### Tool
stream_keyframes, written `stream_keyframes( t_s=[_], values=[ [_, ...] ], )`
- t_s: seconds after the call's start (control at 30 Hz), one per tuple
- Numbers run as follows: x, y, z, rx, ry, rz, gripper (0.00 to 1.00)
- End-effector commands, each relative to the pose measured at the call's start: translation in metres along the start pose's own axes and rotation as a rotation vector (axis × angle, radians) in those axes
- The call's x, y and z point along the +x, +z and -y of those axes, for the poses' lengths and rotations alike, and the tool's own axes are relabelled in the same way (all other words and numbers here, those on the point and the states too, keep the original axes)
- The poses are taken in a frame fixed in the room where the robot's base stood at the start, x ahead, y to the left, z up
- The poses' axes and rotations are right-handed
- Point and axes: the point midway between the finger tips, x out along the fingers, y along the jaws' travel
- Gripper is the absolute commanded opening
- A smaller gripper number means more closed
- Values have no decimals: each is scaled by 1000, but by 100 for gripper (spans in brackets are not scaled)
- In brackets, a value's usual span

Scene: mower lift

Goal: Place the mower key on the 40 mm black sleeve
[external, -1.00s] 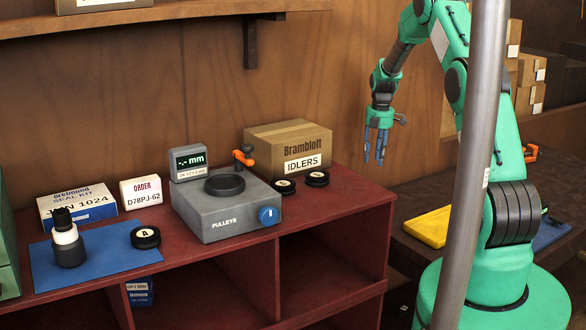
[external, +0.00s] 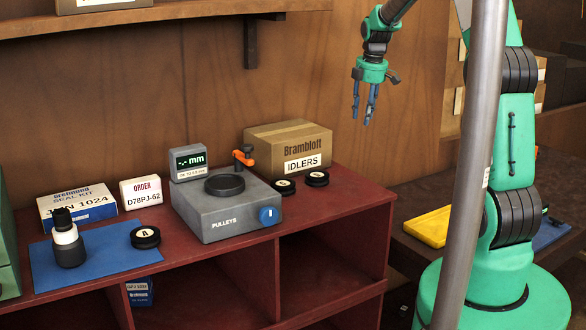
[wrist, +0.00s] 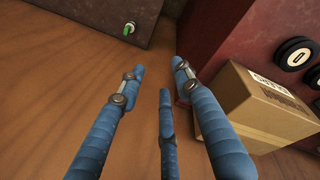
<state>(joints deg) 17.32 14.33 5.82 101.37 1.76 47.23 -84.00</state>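My gripper (external: 361,116) hangs in the air right of and above the cardboard box, fingers pointing down. In the wrist view its blue fingers (wrist: 155,85) are spread with nothing between them. A stepped black and white stack (external: 67,239) stands upright on a blue mat (external: 105,262) at the left; its black lower part (external: 70,255) may be a black sleeve, but no size is legible. I cannot make out a mower key for certain. A small green piece with a round metal part (wrist: 129,28) shows on a dark surface in the wrist view; I cannot tell what it is.
A grey device marked PULLEYS (external: 222,219) stands mid-bench, its display (external: 189,161) showing dashes. A black disc marked A (external: 145,237) lies on the mat. Two black discs (external: 285,187) lie before the IDLERS box (external: 288,147). A yellow tray (external: 428,226) sits at right.

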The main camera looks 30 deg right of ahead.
Motion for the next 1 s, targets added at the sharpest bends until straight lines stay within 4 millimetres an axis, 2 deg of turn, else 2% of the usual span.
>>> stream_keyframes(
  t_s=[0.03,0.2,0.5,0.7,1.0],
  values=[
    [-17,-7,11,30,12,-3,34],
    [-61,-23,46,149,40,-16,34],
    [-127,-44,118,358,84,-50,34],
    [-161,-52,170,500,108,-80,34],
    [-197,-55,250,709,136,-138,34]
  ],
)
